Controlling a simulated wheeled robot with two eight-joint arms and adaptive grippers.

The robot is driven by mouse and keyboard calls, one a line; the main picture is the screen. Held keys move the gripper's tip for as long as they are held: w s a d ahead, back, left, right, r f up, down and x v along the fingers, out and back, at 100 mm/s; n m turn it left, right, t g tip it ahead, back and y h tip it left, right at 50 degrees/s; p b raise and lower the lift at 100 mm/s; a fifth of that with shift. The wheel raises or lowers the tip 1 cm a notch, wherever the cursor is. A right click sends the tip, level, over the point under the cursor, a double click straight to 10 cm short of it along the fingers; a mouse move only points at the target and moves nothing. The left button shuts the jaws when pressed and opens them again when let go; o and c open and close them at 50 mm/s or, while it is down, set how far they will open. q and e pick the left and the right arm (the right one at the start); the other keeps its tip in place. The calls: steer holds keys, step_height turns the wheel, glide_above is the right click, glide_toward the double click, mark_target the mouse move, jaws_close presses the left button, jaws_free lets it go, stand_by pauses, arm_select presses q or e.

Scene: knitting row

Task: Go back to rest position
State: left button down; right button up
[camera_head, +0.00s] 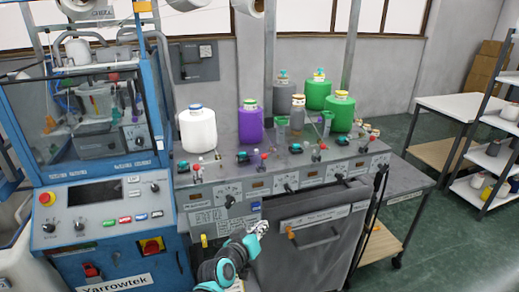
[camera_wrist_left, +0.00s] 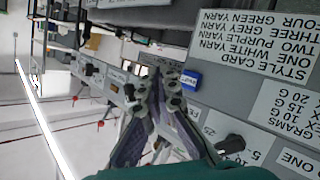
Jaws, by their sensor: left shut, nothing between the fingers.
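My left gripper (camera_head: 262,228) shows low in the middle of the head view, in front of the grey machine's front panel. Its fingers are shut with nothing between them. In the left wrist view the two fingers of my left gripper (camera_wrist_left: 160,82) come together at the tips, in front of the panel, which appears upside down. My teal and grey left arm comes in from the bottom edge of the head view. My right gripper is in neither view.
The grey machine (camera_head: 312,215) carries a white yarn cone (camera_head: 197,132), a purple one (camera_head: 251,125), grey ones and green ones. A blue-framed Yarrowtek machine (camera_head: 105,225) stands left. A white table (camera_head: 470,113) and shelf rack stand right, with open floor between.

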arm_select(q)
steer(key=s+a+f+g+y, duration=0.1)
steer(key=s+a+g+y, duration=0.2)
steer(key=s+a, duration=0.6)
steer(key=s+a+f+g+y, duration=0.2)
steer(key=s+a, duration=0.6)
steer(key=s, duration=0.7)
steer(key=shift+s+a+g+y, duration=0.35)
steer(key=shift+a+g+y, duration=0.05)
steer(key=shift+y, duration=0.1)
